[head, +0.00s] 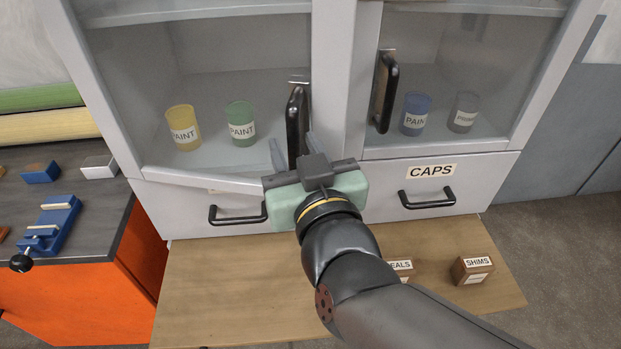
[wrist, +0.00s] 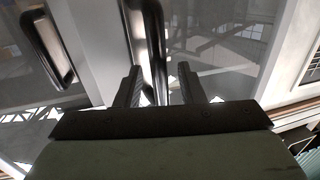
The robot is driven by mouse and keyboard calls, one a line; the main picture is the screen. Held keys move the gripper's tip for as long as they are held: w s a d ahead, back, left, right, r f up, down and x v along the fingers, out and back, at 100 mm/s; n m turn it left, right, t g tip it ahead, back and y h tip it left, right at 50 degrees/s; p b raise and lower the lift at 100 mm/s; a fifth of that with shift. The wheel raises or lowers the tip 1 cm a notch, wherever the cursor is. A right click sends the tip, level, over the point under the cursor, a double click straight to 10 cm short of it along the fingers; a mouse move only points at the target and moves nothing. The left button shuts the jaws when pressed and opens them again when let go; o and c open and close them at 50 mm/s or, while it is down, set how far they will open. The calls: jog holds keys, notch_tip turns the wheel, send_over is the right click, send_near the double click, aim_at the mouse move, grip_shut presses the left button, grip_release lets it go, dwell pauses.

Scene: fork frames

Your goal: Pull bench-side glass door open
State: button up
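The bench-side glass door (head: 225,180) is the left door of the grey cabinet, on the side of the workbench (head: 95,215). Its lower edge slants and overlaps the drawer front below, so it looks slightly ajar. Its black vertical handle (head: 297,120) is near its right edge. My gripper (head: 293,147) is at the lower part of this handle, with fingers apart. In the wrist view the handle (wrist: 155,40) runs down between the two open fingers (wrist: 159,74), with gaps visible on both sides. The handle's lower end is hidden.
The right glass door's handle (head: 384,92) is close by on the right. Paint cans, yellow (head: 182,128) and green (head: 240,124), stand behind the left door. Drawers with black handles (head: 238,215) are below. A wooden surface (head: 215,290) with small boxes (head: 472,269) lies in front.

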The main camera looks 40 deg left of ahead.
jog(key=b+v, duration=0.3)
jog(key=v, duration=0.7)
jog(key=shift+s+d+f, duration=0.1)
jog(key=shift+s, duration=0.05)
jog(key=shift+c, duration=0.2)
